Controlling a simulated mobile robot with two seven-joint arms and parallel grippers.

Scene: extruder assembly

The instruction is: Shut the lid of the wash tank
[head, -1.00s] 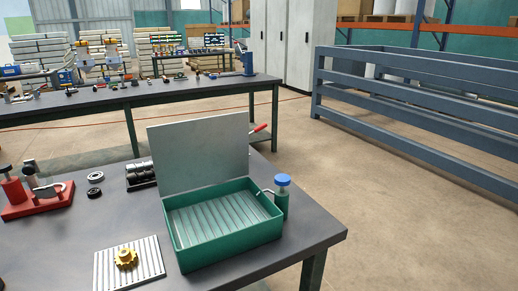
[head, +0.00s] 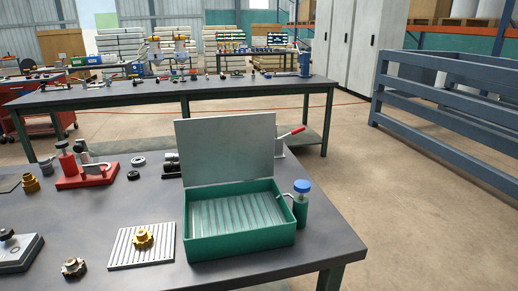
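The wash tank (head: 240,245) is a green open box near the right end of the dark table in the head view. Its flat grey lid (head: 226,150) stands upright along the tank's back edge, so the tank is open. The ribbed grey floor inside shows and nothing lies on it. A green bottle with a blue cap (head: 301,205) is at the tank's right side, with a thin spout toward the tank's rim. Neither of my grippers shows in the view.
A red clamp fixture (head: 85,176) stands farther left, with small rings nearby. A red-handled lever (head: 292,133) is behind the lid. Bare table (head: 100,220) lies to the left.

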